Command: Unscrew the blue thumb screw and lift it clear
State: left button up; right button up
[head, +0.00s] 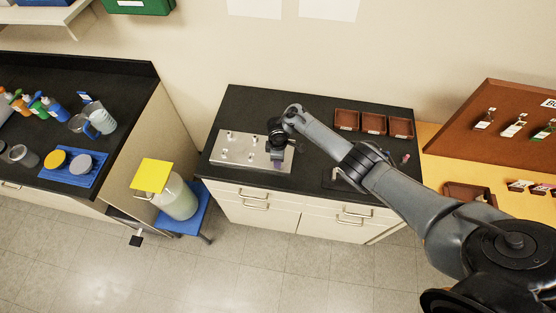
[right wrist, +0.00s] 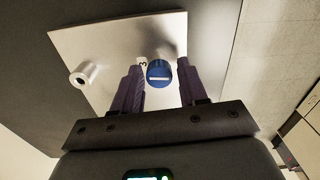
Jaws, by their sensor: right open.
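The blue thumb screw (right wrist: 159,75) shows in the right wrist view, with a pale line across its head, at the light metal plate (right wrist: 92,42). My right gripper (right wrist: 160,67) is open, with its two purple fingers on either side of the screw. I see gaps between the fingers and the screw's head. In the head view my right gripper (head: 278,163) is over the right end of the plate (head: 236,151), and it and the arm hide the screw. My left gripper is not in view.
A white cylindrical post (right wrist: 83,75) stands on the plate beside the gripper, and a "3" mark (right wrist: 143,63) is near the screw. Several brown trays (head: 373,124) stand at the back of the black worktop (head: 248,103). The worktop's front edge is close to the plate.

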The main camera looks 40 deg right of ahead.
jog(key=m, duration=0.8)
jog(key=shift+a+m, duration=0.1)
jog(key=shift+m, duration=0.3)
jog(key=m, duration=1)
jog(key=shift+p, duration=0.3)
jog(key=shift+c, duration=0.2)
grip_shut()
